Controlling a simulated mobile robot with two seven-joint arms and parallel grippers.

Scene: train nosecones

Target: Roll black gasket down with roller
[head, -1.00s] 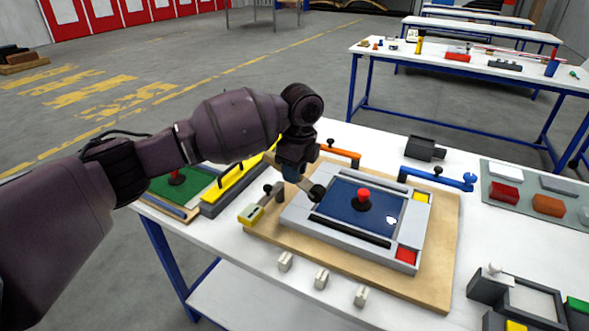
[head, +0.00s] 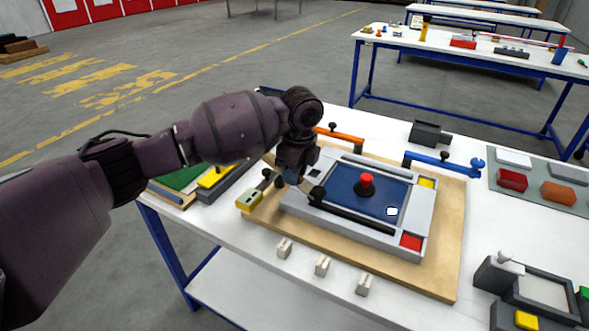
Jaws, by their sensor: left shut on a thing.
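The black gasket (head: 352,221) is a dark strip along the front side of a light grey frame (head: 330,225) around a blue panel (head: 385,200). The panel carries a black knob with a red top (head: 366,185). My left gripper (head: 292,176) is above the frame's left side, shut on the roller (head: 317,195), which has a tan handle and a dark head. The roller head is at the strip's left end and hides it. I cannot tell if it presses on the gasket. My right gripper is out of view.
The frame lies on a wooden board (head: 445,265) on a white table. Orange (head: 340,136) and blue (head: 445,164) clamp arms stand behind it. A yellow-ended clamp (head: 250,200) is at the left. Several small pale blocks (head: 322,265) line the front. A grey box fixture (head: 535,290) stands front right.

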